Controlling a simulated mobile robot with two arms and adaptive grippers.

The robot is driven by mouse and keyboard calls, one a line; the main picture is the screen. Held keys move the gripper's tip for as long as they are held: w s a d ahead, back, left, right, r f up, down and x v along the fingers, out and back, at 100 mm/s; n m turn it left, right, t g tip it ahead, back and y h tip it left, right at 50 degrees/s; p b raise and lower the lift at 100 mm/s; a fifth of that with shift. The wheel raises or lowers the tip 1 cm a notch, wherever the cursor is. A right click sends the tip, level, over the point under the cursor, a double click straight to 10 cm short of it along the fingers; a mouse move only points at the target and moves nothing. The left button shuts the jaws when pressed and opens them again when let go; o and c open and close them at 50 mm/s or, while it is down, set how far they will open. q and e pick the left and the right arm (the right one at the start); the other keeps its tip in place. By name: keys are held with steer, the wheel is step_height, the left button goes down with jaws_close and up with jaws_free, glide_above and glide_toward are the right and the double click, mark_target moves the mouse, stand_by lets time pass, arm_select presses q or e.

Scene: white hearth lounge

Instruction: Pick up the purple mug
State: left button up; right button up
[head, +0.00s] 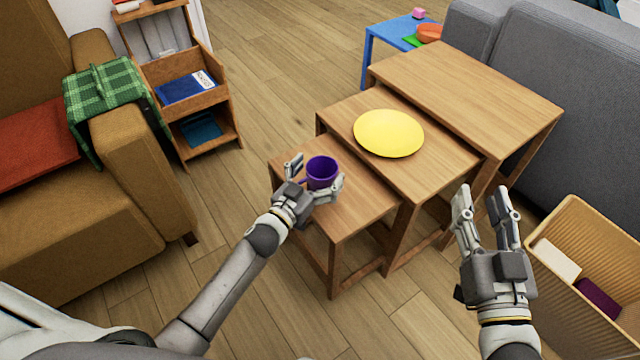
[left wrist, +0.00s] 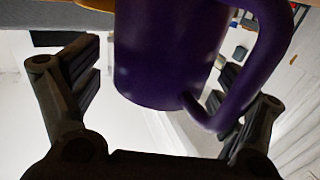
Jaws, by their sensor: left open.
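The purple mug (head: 322,171) appears upright at the far end of the lowest nesting table (head: 345,211). My left gripper (head: 314,179) is open, with one finger on each side of the mug. In the left wrist view the mug (left wrist: 165,55) fills the top middle between the spread fingers (left wrist: 160,95). Its handle (left wrist: 268,62) is on the right side there, close to the right finger. Whether the fingers touch the mug I cannot tell. My right gripper (head: 482,205) is open and empty, to the right of the tables.
A yellow plate (head: 389,133) lies on the middle table (head: 340,112), beside the mug's table. The tallest table (head: 470,88) is behind it. A tan bin (head: 575,222) is at right, an armchair (head: 150,190) at left. Bare floor (head: 255,100) lies between shelf and tables.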

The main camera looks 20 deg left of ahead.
arm_select(q)
steer(key=shift+w+d, duration=0.1)
steer(key=shift+w, duration=0.15)
steer(key=c, duration=1.3)
steer(key=shift+r, duration=0.1)
